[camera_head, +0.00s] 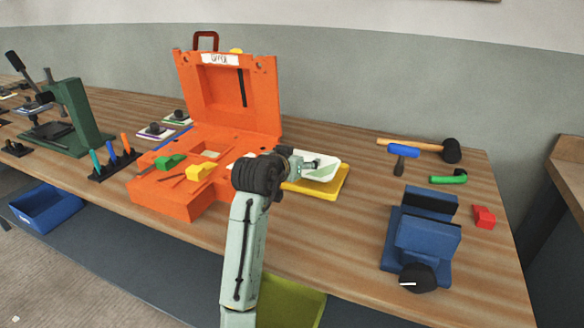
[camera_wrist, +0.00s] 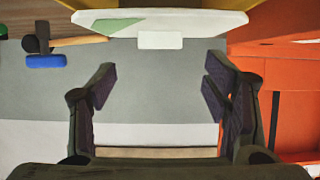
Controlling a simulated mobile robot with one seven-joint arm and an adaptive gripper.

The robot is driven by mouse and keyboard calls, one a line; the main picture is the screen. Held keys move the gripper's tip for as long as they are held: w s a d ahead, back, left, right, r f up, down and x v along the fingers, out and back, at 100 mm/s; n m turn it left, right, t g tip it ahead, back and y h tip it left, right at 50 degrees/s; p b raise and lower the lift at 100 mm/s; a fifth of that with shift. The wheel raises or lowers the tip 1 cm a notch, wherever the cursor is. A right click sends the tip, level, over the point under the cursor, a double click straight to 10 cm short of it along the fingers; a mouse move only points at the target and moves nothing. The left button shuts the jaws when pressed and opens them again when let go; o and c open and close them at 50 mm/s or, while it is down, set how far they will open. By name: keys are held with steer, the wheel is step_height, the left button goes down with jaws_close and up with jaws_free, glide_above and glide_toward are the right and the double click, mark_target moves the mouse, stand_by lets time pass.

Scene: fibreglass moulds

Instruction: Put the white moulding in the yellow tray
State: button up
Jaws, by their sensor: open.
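The white moulding (camera_head: 325,160), a shallow white piece with a green patch inside, lies over the yellow tray (camera_head: 338,188) in the camera_head view, within or on it. In the camera_wrist view the moulding (camera_wrist: 205,22) spans the top, with a small white tab (camera_wrist: 160,40) pointing toward my gripper. Slivers of yellow show behind it. My gripper (camera_head: 299,163) is beside the moulding's left end. In the camera_wrist view my gripper (camera_wrist: 158,88) is open, its fingers apart and empty, with a gap to the tab. My arm hides part of the tray's left side.
An open orange case (camera_head: 165,205) stands left of the tray, its lid upright, with green and yellow blocks inside. A blue vise (camera_head: 425,235), a hammer (camera_head: 420,147), a green tool (camera_head: 448,179) and a red block (camera_head: 484,216) are to the right. The bench between tray and vise is clear.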

steer(key=b+v, duration=0.1)
steer(key=v, duration=0.4)
steer(key=shift+s+a+r, duration=0.1)
steer(key=shift+s+r, duration=0.1)
steer(key=shift+s, duration=0.15)
steer(key=shift+a+r, duration=0.1)
